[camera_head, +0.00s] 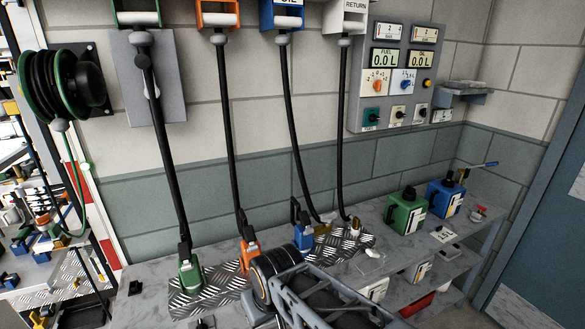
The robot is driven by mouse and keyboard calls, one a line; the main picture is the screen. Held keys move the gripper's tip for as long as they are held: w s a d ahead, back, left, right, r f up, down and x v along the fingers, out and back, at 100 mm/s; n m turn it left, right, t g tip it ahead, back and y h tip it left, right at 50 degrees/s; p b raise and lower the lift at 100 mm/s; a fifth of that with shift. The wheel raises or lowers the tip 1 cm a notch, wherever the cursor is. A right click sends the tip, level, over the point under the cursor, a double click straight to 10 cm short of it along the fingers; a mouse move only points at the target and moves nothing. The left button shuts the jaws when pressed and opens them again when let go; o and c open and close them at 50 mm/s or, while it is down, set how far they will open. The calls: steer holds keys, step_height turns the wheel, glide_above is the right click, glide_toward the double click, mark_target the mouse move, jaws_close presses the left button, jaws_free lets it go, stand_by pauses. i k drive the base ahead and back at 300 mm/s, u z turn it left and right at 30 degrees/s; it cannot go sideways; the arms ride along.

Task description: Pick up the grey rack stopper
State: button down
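I cannot pick out a grey rack stopper with certainty. A small dark piece (135,287) lies on the bench left of the tread plate, too small to identify. Another small dark grey piece (203,323) shows at the bottom edge, partly cut off. My arm rises from the bottom middle and covers part of the bench. My gripper's fingers do not show.
On the tread plate (222,277), green (190,273), orange (249,256) and blue (303,236) nozzles stand on hanging hoses. Green (406,213) and blue (444,197) tanks stand on the bench at right. A control panel (394,75) is on the wall. The bench's left end is mostly bare.

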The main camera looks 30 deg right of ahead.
mark_target(475, 218)
steer(key=z, duration=2.5)
